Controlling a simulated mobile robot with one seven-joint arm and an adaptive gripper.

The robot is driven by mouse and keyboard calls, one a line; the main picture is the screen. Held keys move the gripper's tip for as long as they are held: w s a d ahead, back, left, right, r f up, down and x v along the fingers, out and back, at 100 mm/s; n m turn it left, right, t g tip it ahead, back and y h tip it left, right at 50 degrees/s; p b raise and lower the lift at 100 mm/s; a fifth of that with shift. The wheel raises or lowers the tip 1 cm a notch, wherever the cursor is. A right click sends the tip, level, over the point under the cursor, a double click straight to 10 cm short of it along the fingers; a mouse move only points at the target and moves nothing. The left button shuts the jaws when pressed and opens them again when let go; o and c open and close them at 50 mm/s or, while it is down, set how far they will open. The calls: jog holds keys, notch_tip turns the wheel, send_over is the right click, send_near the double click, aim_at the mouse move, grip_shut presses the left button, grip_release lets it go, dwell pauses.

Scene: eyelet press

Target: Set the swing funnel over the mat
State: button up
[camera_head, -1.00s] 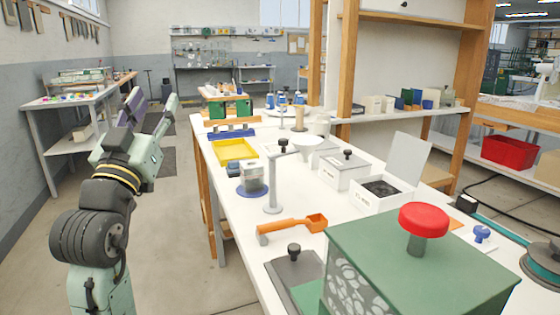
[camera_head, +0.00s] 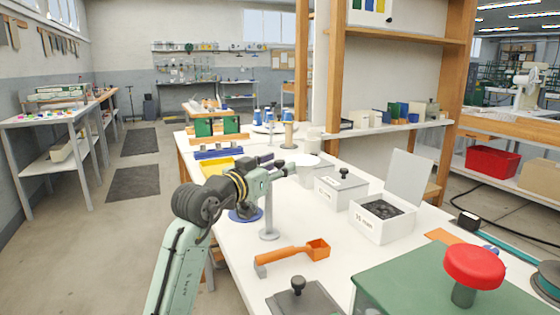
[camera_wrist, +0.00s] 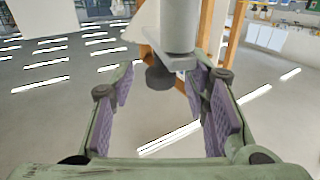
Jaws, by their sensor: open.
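The swing funnel's white cone (camera_head: 306,160) shows just beyond my gripper in the head view, on the far side of its grey post (camera_head: 269,222). My gripper (camera_head: 284,168) is at the top of that post. In the wrist view my gripper (camera_wrist: 165,95) is open, with the black knob (camera_wrist: 160,78) and the post (camera_wrist: 180,25) between or close to its pads; contact cannot be told. The round blue mat (camera_head: 246,217) lies left of the post, partly hidden by my arm. The funnel is off to the mat's right and far side.
An orange scoop (camera_head: 290,256) lies in front of the post. A lidded white box (camera_head: 340,190) and an open white box (camera_head: 382,222) stand to the right. A green press with a red knob (camera_head: 474,266) fills the near right. A yellow tray (camera_head: 217,166) lies behind my arm.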

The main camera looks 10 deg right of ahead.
jog(key=shift+w+d, duration=0.5)
jog(key=shift+d, duration=0.05)
jog(key=shift+c, duration=0.3)
grip_shut()
dwell(0.3)
